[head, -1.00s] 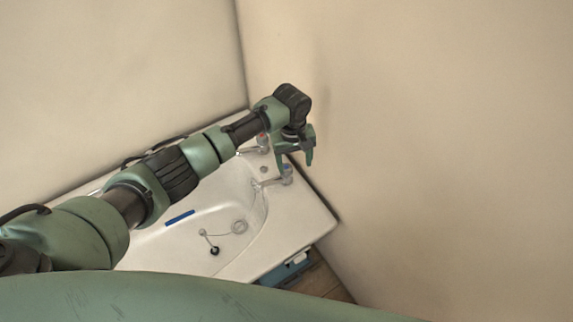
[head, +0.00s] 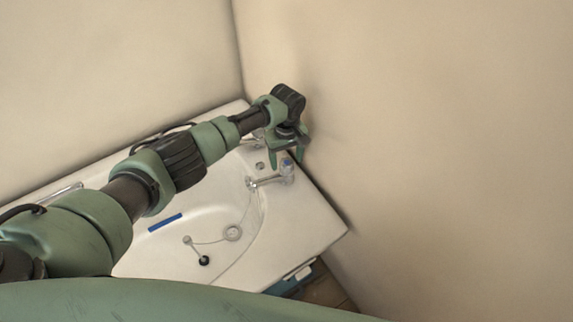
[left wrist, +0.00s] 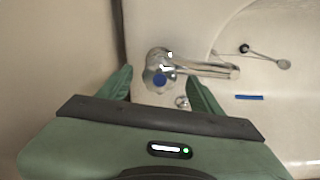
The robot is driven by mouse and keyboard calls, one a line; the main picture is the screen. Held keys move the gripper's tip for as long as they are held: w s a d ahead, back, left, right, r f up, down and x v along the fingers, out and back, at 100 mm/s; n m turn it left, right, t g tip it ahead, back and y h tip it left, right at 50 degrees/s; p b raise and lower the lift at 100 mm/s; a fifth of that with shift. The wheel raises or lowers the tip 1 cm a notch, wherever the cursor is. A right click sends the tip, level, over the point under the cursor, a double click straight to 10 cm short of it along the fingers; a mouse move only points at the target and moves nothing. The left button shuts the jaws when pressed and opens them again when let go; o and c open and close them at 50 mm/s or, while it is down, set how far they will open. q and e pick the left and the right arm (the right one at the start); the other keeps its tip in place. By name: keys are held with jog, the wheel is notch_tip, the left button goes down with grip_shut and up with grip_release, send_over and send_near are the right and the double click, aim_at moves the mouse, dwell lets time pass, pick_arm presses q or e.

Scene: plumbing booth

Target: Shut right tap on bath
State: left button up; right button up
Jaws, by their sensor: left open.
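The chrome tap with the blue cap (head: 287,166) stands at the right end of the white bath (head: 318,225), its spout pointing left over the basin. My left gripper (head: 286,162) is open at this tap, fingers pointing down. In the left wrist view the blue-capped tap head (left wrist: 159,77) shows between the two spread fingers of my left gripper (left wrist: 160,74); I cannot tell whether they touch it. The second tap is mostly hidden behind my left arm, with only a bit of chrome (head: 254,142) showing. My right gripper is not in view.
Beige walls (head: 420,130) meet in a corner behind the bath, with the right wall close to the gripper. A blue strip (head: 165,222) and a black plug (head: 204,260) on a chain lie in the bath. A grab rail (head: 62,193) shows at the left rim.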

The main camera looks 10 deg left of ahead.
pick_arm(q)
jog(key=shift+f+b, duration=0.3)
jog(key=shift+f, duration=1.2)
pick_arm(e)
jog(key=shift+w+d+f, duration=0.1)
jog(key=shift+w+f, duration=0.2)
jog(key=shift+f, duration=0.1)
pick_arm(q)
jog(key=c, duration=1.4)
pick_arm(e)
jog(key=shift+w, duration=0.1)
